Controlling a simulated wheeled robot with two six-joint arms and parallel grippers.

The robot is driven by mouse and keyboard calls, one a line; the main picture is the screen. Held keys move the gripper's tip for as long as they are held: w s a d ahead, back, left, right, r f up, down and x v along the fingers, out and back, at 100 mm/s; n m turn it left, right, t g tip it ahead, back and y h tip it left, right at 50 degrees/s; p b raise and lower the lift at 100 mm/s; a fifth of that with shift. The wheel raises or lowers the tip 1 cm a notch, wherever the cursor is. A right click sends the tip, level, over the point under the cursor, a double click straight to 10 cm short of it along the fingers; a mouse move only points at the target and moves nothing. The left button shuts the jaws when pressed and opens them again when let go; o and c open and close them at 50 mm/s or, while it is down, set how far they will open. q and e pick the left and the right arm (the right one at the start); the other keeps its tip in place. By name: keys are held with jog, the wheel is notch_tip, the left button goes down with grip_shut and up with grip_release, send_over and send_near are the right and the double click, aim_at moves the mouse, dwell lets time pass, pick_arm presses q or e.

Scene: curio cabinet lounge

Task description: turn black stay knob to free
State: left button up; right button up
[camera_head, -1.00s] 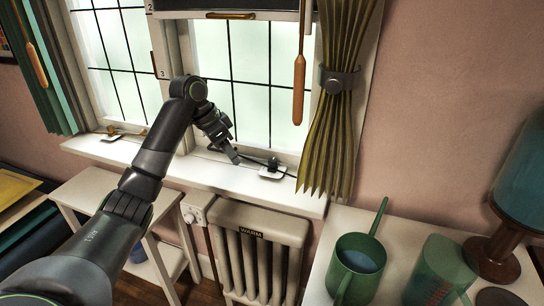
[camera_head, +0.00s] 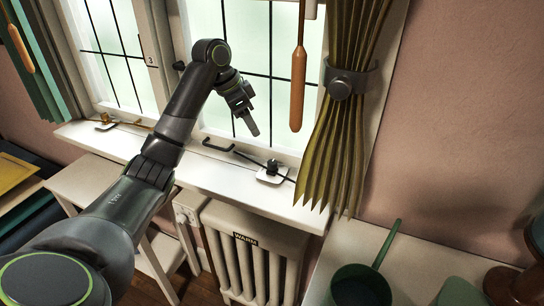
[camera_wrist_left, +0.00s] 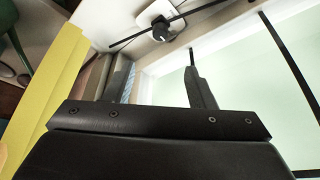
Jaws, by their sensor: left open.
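The black stay knob (camera_head: 272,165) sits on a small white plate on the window sill, with a thin dark stay bar (camera_head: 248,158) running past it. The knob also shows at the top of the left wrist view (camera_wrist_left: 161,31). Its exact turn is too small to tell. My left gripper (camera_head: 250,126) is above and a little left of the knob, in front of the window pane, touching nothing that I can see. In the left wrist view its two fingers (camera_wrist_left: 155,60) stand apart with nothing between them. My right gripper is not in view.
A brass stay (camera_head: 105,121) lies on the left of the sill (camera_head: 215,176). An olive curtain (camera_head: 335,150) hangs right of the knob, with a wooden pull (camera_head: 298,90) nearby. A radiator (camera_head: 250,250) stands below, and a green pot (camera_head: 362,285) at lower right.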

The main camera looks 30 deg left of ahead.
pick_arm(q)
send_near(272, 162)
jog(key=x, duration=0.8)
jog(key=shift+w+f+p, duration=0.15)
jog(key=shift+f+p, duration=0.1)
jog(key=shift+p, duration=0.15)
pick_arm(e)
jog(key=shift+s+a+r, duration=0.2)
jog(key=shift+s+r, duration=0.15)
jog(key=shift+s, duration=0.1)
pick_arm(q)
jog(key=shift+c, duration=0.4)
